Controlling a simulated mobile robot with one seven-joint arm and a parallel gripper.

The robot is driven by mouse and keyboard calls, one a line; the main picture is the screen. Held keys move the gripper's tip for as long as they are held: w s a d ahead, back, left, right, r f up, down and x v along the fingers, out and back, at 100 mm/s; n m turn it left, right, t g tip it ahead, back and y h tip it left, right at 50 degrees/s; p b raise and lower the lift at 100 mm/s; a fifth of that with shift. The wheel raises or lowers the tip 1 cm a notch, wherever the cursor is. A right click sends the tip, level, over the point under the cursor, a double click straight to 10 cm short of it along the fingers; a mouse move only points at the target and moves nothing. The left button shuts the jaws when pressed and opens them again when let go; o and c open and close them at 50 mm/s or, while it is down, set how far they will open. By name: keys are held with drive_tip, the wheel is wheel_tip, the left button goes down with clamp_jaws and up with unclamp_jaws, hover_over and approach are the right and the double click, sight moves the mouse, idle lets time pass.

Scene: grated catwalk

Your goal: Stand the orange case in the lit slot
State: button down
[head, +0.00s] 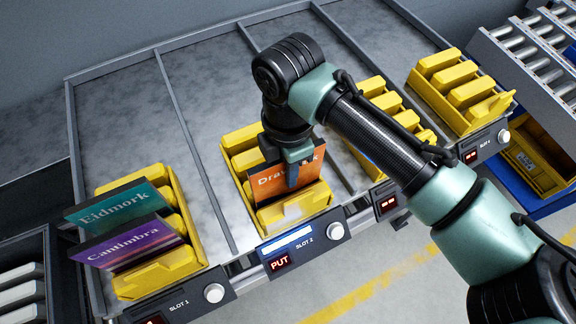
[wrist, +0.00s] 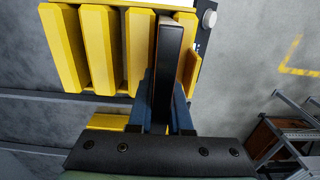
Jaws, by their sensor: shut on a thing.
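The orange case (head: 268,182), lettered "Dra...", is upright in the head view, at the front part of the yellow rack (head: 318,197) of slot 2. My gripper (head: 292,174) is shut on its upper part from above and hides some of its lettering. In the wrist view the case (wrist: 168,50) shows edge-on as a dark strip between the blue fingers, beside the yellow dividers (wrist: 103,45). I cannot tell whether its lower edge rests on the rack floor. Slot 2's label bar (head: 286,241) is lit, and its display (head: 280,263) reads PUT in red.
In slot 1's rack (head: 180,262) at left stand a teal case (head: 117,206) "Eidmork" and a purple case (head: 128,246) "Canimbra". Yellow racks of slot 3 (head: 372,87) and slot 4 (head: 447,62) lie to the right, slot 3 partly behind my arm. Roller conveyor (head: 535,62) stands far right.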

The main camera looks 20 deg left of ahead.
drive_tip(key=c, duration=0.8)
unclamp_jaws()
drive_tip(key=shift+o, duration=0.3)
drive_tip(key=o, duration=0.4)
drive_tip(key=shift+r+p, duration=3.5)
drive_tip(key=shift+r, duration=0.55)
